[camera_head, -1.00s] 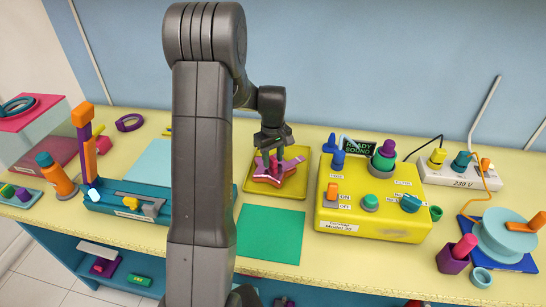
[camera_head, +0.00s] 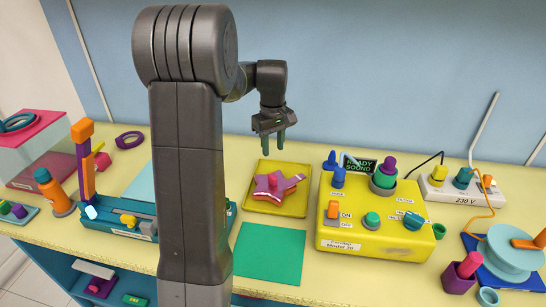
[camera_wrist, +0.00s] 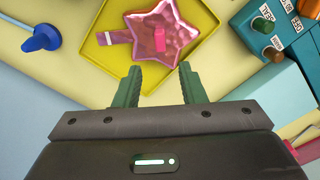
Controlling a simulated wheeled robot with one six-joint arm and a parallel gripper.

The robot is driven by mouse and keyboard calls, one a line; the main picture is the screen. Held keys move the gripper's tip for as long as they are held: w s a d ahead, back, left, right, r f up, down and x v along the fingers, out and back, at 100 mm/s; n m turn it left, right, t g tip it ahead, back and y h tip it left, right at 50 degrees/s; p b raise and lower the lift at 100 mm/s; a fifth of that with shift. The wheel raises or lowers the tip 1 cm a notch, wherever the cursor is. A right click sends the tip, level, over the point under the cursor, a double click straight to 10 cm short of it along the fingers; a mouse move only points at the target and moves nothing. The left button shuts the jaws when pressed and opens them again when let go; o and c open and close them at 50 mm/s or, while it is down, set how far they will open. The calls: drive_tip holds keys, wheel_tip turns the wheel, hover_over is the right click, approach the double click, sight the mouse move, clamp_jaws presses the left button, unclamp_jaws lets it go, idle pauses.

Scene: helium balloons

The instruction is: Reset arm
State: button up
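My gripper (camera_head: 273,142) hangs above and behind the yellow tray in the head view, clear of the worktop. In the wrist view, my gripper (camera_wrist: 158,84) has its two green fingers apart with nothing between them. A pink star-shaped foil balloon (camera_head: 270,196) lies in the yellow tray (camera_head: 258,208). The wrist view shows the star balloon (camera_wrist: 172,48) with a pink piece standing on its middle and a striped tab at one side. My arm's thick link hides part of the worktop's middle left.
A yellow control box (camera_head: 345,233) stands right of the tray. A green mat (camera_head: 269,249) lies in front. A blue reel (camera_head: 512,252) and a white power strip (camera_head: 460,192) are at the right. An orange bottle (camera_head: 55,190) stands at the left.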

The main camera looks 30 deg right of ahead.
sight(273, 177)
drive_tip(key=shift+r, duration=0.2)
wheel_tip(273, 177, down, 12)
drive_tip(key=shift+f+p, duration=0.15)
drive_tip(key=shift+p, duration=0.6)
drive_tip(key=shift+r+b, duration=0.35)
drive_tip(key=shift+r, duration=1.5)
